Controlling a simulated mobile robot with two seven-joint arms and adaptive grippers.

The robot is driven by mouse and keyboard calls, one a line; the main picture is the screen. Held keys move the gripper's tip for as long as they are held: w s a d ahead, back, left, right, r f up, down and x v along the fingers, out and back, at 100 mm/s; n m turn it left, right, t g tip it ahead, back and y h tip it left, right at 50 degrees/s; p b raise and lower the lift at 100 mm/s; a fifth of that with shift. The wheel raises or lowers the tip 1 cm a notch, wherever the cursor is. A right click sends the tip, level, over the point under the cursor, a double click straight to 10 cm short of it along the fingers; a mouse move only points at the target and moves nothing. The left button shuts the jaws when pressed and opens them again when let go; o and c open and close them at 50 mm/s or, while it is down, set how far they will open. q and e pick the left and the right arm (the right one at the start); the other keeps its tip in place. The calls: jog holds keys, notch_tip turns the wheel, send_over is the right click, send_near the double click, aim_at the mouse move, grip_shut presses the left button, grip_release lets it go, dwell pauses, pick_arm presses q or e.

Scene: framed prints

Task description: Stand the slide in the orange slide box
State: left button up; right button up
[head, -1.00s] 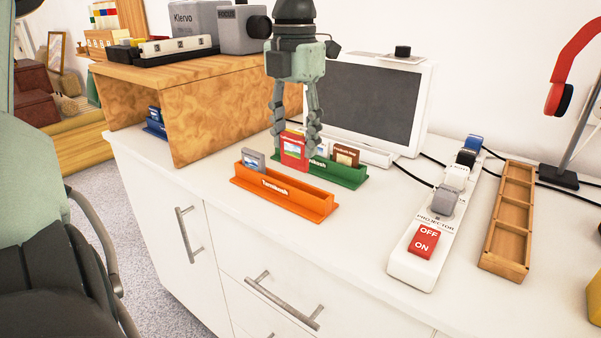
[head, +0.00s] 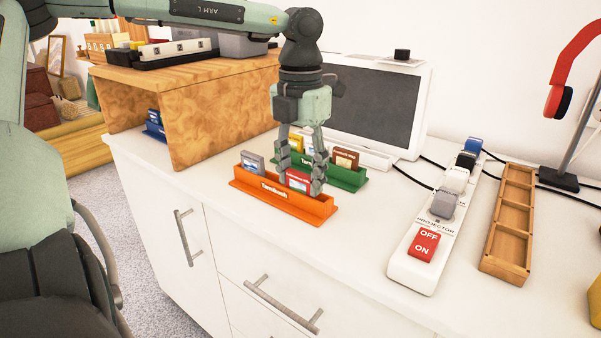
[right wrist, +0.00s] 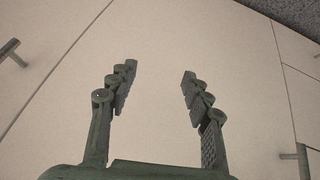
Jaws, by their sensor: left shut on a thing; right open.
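The orange slide box (head: 265,199) stands on the white counter, with a grey slide (head: 252,163) upright in its left end. My left gripper (head: 301,188) is over the right half of this box, pointing down. It is shut on a red-framed slide (head: 298,181). The slide is upright, its lower part hidden behind the box's front wall; I cannot tell whether it touches the bottom. My right gripper (right wrist: 155,90) is open and empty in the right wrist view, in front of pale cabinet fronts.
A green slide box (head: 347,178) with several slides stands just behind. A wooden shelf (head: 215,115) is at the left, and a screen (head: 370,105) behind. A power strip (head: 412,262) and an empty wooden tray (head: 511,225) are to the right.

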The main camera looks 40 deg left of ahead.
aim_at(300, 173)
pick_arm(q)
jog(key=o, duration=1)
pick_arm(e)
jog(key=shift+w+a+r, duration=0.1)
jog(key=shift+w+a, duration=0.05)
jog(key=shift+a, duration=0.05)
pick_arm(q)
notch_tip(300, 173, up, 12)
jog(key=p, duration=0.1)
pick_arm(e)
jog(key=s+d+f+g+h, duration=0.1)
jog(key=s+d+g, duration=0.1)
jog(key=s, duration=0.3)
jog(key=shift+d+g, duration=0.3)
jog(key=shift+d, duration=0.5)
jog(key=shift+f, duration=0.15)
